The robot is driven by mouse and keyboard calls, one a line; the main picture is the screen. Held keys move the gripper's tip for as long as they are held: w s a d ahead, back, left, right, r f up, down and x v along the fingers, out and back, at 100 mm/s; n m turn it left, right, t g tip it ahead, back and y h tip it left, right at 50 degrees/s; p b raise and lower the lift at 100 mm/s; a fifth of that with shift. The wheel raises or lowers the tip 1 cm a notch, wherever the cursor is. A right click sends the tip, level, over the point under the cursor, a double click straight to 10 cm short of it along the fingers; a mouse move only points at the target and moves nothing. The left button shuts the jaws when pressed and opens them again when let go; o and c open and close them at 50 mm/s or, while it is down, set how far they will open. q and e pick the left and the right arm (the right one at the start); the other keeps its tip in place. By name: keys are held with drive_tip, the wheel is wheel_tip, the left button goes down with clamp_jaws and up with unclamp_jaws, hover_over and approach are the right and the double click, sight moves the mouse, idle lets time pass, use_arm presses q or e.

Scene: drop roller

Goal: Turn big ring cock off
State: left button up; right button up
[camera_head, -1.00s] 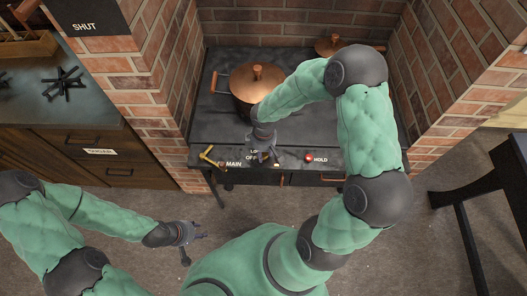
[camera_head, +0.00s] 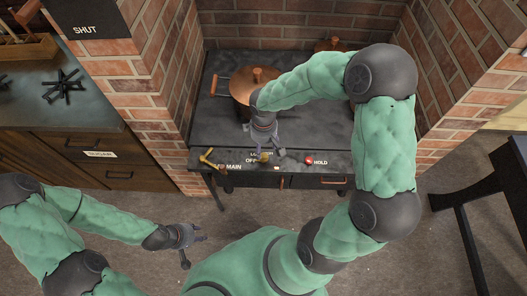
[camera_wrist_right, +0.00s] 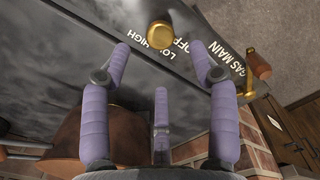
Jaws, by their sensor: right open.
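A round brass cock (camera_head: 264,158) sits on the stove's front panel, beside the OFF lettering. In the right wrist view the brass cock (camera_wrist_right: 160,34) shows as a shiny round cap beside LOW, HIGH and OFF. My right gripper (camera_head: 267,143) is just behind and above it in the head view. In the wrist view its purple fingers are spread open, with the cock just beyond the fingertips and nothing held. My left gripper (camera_head: 187,236) hangs empty over the floor at lower left, its fingers apart.
A brass lever (camera_head: 207,157) marked GAS MAIN is left of the cock. A red HOLD button (camera_head: 309,160) is to its right. A copper pot (camera_head: 241,87) stands on the stovetop close behind my right gripper. Brick walls flank the stove.

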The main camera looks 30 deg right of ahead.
wheel_tip(320, 180, up, 5)
drive_tip(key=shift+r, duration=0.1)
use_arm(q)
drive_tip(key=shift+s, duration=0.15)
use_arm(e)
drive_tip(key=shift+s, duration=0.1)
idle(0.5)
